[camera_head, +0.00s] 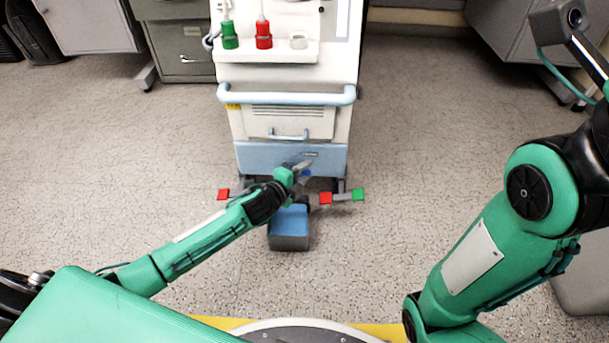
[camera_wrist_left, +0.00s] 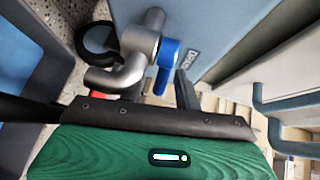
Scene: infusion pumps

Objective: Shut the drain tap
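The drain tap is a bent silver pipe with a blue lever at the foot of the machine's blue lower panel (camera_head: 270,160). In the left wrist view the silver pipe (camera_wrist_left: 133,62) and the blue lever (camera_wrist_left: 168,62) show large, just beyond the gripper. In the head view the lever (camera_head: 306,173) is a small blue spot, partly hidden by my left gripper (camera_head: 303,165). The left gripper looks shut, with its narrow dark fingertips (camera_wrist_left: 187,88) close beside the lever; contact cannot be told. My right arm (camera_head: 490,250) is at the right; its gripper does not show.
The white machine has a light-blue handle rail (camera_head: 285,98) and green (camera_head: 229,36) and red (camera_head: 263,35) bottles above.

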